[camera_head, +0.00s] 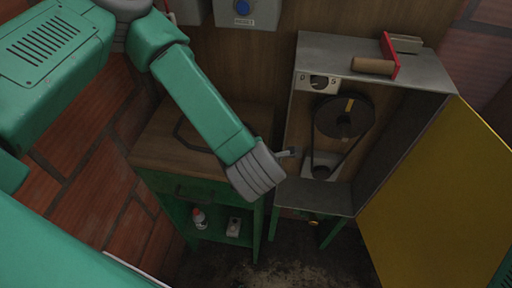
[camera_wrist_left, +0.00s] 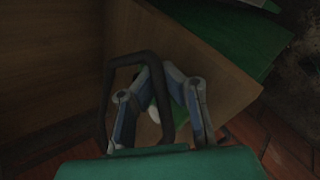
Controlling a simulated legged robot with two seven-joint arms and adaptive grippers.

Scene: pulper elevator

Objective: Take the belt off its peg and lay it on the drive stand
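A dark belt loop (camera_head: 178,130) shows over the wooden top of a green stand (camera_head: 160,154), partly behind my left forearm. In the left wrist view the black loop (camera_wrist_left: 109,90) runs among the fingers of my left gripper (camera_wrist_left: 160,72). One side of the loop passes between the fingertips, which lean close together; I cannot tell whether they press on it. In the head view my wrist hides most of this gripper. Another dark belt (camera_head: 312,140) runs around a large black pulley (camera_head: 343,117) inside an open grey cabinet (camera_head: 335,52). I cannot make out a peg. My right gripper is not in view.
The cabinet's yellow door (camera_head: 440,195) stands open at the right. A red-and-wood handled part (camera_head: 388,58) lies on the cabinet top. A small bottle (camera_head: 198,218) and a small box (camera_head: 234,227) are on the stand's lower shelf. A grey reset box (camera_head: 245,12) is on the wall.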

